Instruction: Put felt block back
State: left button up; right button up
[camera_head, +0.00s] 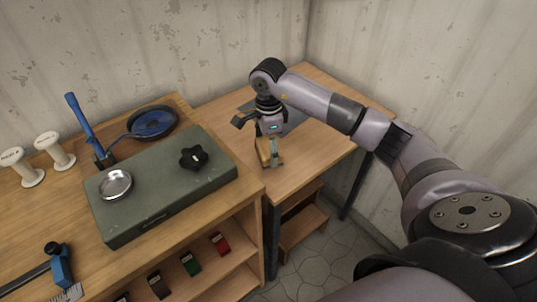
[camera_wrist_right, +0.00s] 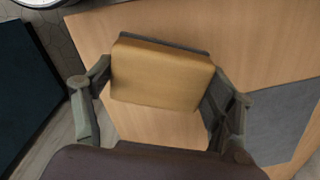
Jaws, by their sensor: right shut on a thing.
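The felt block (camera_wrist_right: 160,77) looks like a tan block with a dark strip along one edge. In the right wrist view it sits between the two fingers of my right gripper (camera_wrist_right: 158,105), which is shut on it. In the head view the block (camera_head: 262,153) shows small under my right gripper (camera_head: 269,150), over the front part of the right-hand table. I cannot tell whether the block touches the tabletop. My left gripper is not in view.
A grey mat (camera_head: 290,118) lies on the right-hand table (camera_head: 322,137). On the left bench stand a green box (camera_head: 150,204) with a black knob and metal bowl, a blue pan (camera_head: 153,122), white spools (camera_head: 54,150) and a blue tool (camera_head: 60,266). The table's front is clear.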

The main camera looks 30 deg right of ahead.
notch_tip(320, 180, down, 4)
jog(key=shift+s+r, duration=0.1)
jog(key=shift+r, duration=0.1)
jog(key=shift+f, duration=0.2)
jog(key=o, duration=1.1)
